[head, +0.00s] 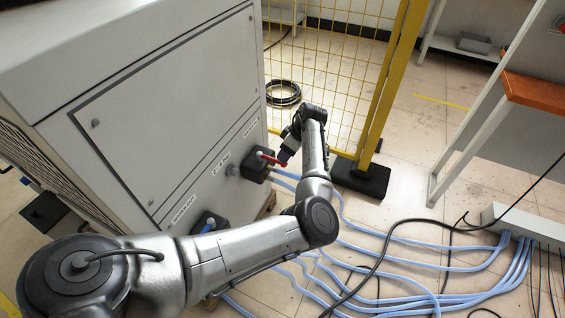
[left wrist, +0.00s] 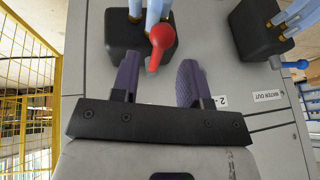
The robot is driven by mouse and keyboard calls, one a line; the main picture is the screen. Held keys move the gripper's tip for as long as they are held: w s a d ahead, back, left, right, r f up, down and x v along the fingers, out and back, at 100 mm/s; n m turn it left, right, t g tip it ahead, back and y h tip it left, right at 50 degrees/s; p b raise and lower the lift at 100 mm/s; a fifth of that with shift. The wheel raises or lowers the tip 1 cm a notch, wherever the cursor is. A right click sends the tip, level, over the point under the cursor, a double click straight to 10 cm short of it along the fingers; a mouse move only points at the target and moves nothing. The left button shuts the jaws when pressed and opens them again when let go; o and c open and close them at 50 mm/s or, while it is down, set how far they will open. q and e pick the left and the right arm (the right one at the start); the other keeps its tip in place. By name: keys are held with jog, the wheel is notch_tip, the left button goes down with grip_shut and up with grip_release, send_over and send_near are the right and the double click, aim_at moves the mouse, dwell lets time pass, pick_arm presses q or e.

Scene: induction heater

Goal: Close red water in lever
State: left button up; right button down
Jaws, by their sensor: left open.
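The red lever (head: 268,157) sits on a black valve block (head: 256,172) on the side of the grey cabinet, below a small label. My left gripper (head: 285,155) is at the lever, at the end of my arm reaching along the cabinet. In the left wrist view its two purple fingers (left wrist: 157,80) are open, with the red lever's end just beyond and between them. I cannot tell whether they touch. My right gripper is not in view.
A second black block (head: 210,223) with a blue lever (left wrist: 290,64) is nearer on the cabinet, by the WATER OUT label (left wrist: 268,95). Light blue hoses (head: 430,300) run across the floor. A yellow mesh fence (head: 330,60) and its post (head: 393,85) stand behind.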

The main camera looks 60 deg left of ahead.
aim_at(272, 160)
pick_arm(q)
jog(key=shift+b+x, duration=0.5)
jog(key=shift+x, duration=1.1)
jog(key=shift+c, duration=0.5)
grip_shut()
